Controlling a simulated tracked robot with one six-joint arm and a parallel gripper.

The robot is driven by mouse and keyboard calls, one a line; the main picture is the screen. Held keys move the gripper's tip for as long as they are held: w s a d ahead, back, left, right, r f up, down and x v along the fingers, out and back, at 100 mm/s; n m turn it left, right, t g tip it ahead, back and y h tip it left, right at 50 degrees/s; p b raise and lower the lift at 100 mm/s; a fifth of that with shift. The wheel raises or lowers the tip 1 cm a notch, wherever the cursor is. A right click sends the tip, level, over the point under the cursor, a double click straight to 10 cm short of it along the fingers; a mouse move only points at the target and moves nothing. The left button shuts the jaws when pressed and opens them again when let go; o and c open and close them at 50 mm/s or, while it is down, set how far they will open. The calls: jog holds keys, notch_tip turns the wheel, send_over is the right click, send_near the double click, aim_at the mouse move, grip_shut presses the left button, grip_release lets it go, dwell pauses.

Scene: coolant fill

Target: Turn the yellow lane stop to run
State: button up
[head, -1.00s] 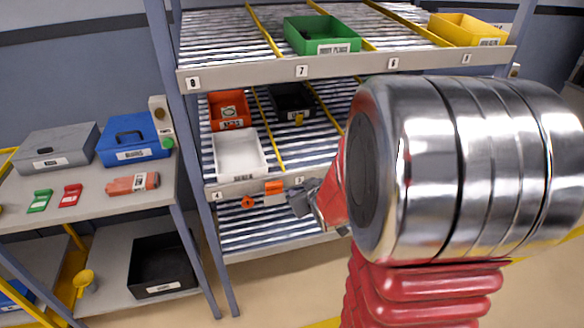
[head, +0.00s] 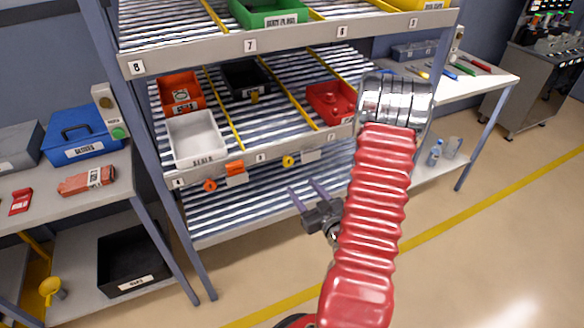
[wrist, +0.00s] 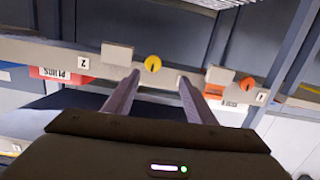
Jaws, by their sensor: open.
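The yellow lane stop (head: 288,161) is a small round knob on the front rail of the middle rack shelf. In the wrist view the yellow lane stop (wrist: 152,63) shows a dark slot running roughly up and down, with a plain grey plate (wrist: 117,55) beside it. My gripper (head: 302,186) is open and empty, in front of and a little below the rail in the head view. In the wrist view my gripper's two fingers (wrist: 158,76) point at the rail, with the yellow knob between and just beyond their tips. They look apart from it.
An orange knob (head: 210,185) sits on the same rail, left of the yellow one, beside an orange flag (head: 235,167). White (head: 196,138), orange (head: 180,94), black (head: 245,76) and red (head: 331,102) bins stand on the shelf above. The floor in front is clear.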

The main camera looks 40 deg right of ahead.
aim_at(290, 163)
jog(key=shift+s+d+f+m+t+h, duration=0.15)
jog(key=shift+s+m+t, duration=0.15)
jog(key=shift+s, duration=0.35)
jog(key=shift+s+d+f+m+t+h, duration=0.1)
jog(key=shift+s+m+t+h, duration=0.15)
jog(key=shift+s, duration=0.35)
jog(key=x, duration=1.4)
jog(key=shift+f, duration=0.1)
jog(key=shift+c, duration=0.4)
grip_shut()
jog(key=shift+s+d, duration=0.1)
